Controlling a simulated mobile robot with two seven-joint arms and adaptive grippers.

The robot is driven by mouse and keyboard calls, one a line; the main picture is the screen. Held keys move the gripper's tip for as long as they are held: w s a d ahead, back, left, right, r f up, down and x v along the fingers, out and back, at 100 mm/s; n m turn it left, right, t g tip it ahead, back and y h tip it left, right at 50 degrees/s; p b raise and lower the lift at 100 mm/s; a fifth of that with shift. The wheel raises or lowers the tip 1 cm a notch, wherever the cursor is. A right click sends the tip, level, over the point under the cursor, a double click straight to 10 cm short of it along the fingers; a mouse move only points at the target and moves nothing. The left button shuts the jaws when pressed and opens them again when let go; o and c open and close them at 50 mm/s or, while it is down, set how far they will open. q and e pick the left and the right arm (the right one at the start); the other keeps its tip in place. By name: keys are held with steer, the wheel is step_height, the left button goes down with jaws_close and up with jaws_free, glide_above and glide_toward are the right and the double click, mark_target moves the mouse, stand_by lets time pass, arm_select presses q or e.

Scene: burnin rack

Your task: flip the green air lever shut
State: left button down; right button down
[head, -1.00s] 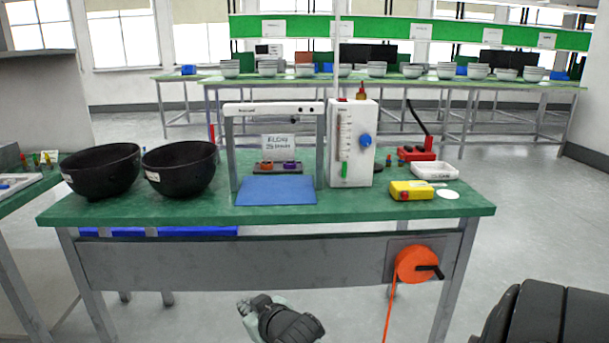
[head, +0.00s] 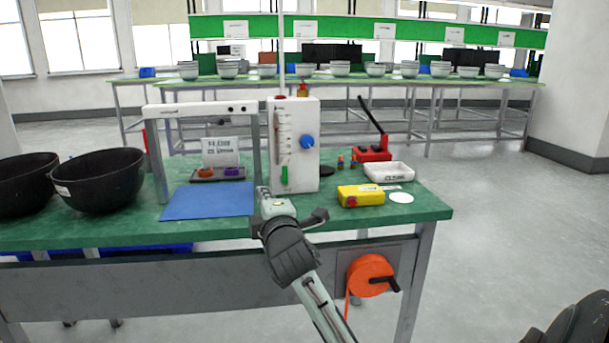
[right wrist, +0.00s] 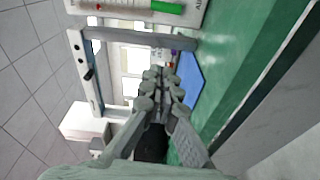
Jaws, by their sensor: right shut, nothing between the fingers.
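The green air lever (head: 284,176) is a small upright green handle low on the front of the white panel box (head: 307,150). In the right wrist view, the lever (right wrist: 167,7) shows at the top edge, on the white panel, lying sideways in that turned picture. My right gripper (head: 264,191) is in front of the box, just below and left of the lever in the head view. Its fingers (right wrist: 162,78) are shut and empty, apart from the lever. My left gripper is not in view.
A grey frame (head: 160,150) and a blue mat (head: 208,201) are left of the box. Two black bowls (head: 98,182) stand further left. A yellow box (head: 360,195), white tray (head: 388,172) and red device (head: 373,154) are to the right. An orange reel (head: 371,276) hangs on the bench front.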

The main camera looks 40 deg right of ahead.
mark_target(284, 173)
steer(key=shift+s+d+r, duration=0.15)
steer(key=shift+d+r, duration=0.25)
steer(key=shift+d, duration=0.25)
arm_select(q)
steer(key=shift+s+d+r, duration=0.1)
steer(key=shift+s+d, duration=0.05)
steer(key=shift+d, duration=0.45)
arm_select(e)
steer(key=shift+a, duration=0.1)
steer(key=x, duration=0.9)
steer(key=shift+w+d+r, duration=0.1)
steer(key=shift+w+d, duration=0.1)
steer(key=shift+d, duration=0.05)
steer(key=shift+s+d+p, duration=0.2)
steer(key=shift+s+d, duration=0.2)
steer(key=shift+d, duration=0.2)
steer(key=shift+s+d+p, duration=0.15)
steer(key=shift+s+d, duration=0.3)
steer(key=shift+d, duration=0.2)
steer(key=shift+s+d, duration=0.25)
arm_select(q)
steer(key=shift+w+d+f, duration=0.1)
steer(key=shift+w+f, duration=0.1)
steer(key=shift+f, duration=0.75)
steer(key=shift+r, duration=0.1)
